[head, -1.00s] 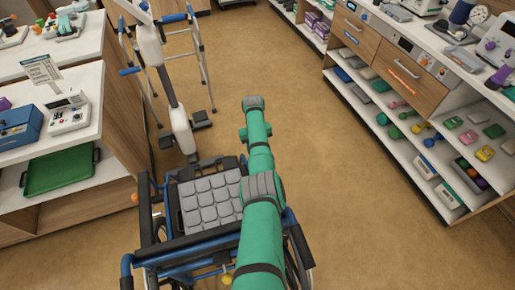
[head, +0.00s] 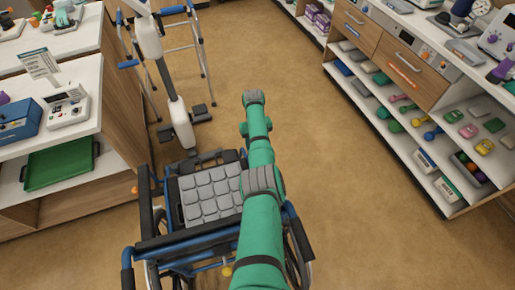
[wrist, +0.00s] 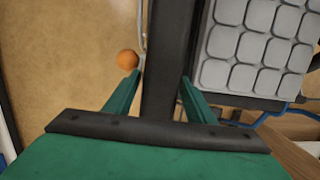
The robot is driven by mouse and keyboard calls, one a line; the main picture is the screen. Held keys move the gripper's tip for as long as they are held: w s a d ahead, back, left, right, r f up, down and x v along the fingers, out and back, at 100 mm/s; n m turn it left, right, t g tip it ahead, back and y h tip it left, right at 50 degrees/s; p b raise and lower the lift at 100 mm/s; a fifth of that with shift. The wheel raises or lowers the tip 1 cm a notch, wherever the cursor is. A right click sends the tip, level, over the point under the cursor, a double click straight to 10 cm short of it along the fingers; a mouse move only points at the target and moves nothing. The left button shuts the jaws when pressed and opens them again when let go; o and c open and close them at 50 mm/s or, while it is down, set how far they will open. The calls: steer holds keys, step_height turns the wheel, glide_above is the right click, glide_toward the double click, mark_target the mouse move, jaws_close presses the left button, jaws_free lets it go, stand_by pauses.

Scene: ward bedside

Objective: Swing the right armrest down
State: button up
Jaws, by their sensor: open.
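The wheelchair (head: 196,239) has a blue frame and faces away from me. Its right armrest is hidden behind my green arm in the head view. In the wrist view, a dark padded bar, which looks like the right armrest (wrist: 172,40), runs up the picture beside the grey seat cushion (wrist: 256,42). My gripper (wrist: 162,76) is open, with one finger on each side of the bar. I cannot tell whether either finger touches it. An orange knob (wrist: 127,60) shows just left of the bar, by the left fingertip. My gripper is hidden in the head view.
The left armrest (head: 146,190) stands beside the cushion. A counter with a green tray (head: 60,165) is close on the left. Shelves (head: 400,140) line the right, with clear floor (head: 320,150) between.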

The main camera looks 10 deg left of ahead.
steer(key=shift+w+d, duration=0.1)
steer(key=shift+r, duration=0.4)
steer(key=r, duration=0.3)
steer(key=w+r, duration=0.1)
steer(key=r, duration=0.2)
steer(key=a+r, duration=0.1)
steer(key=r, duration=0.2)
steer(key=shift+w+r, duration=0.3)
steer(key=shift+r, duration=0.1)
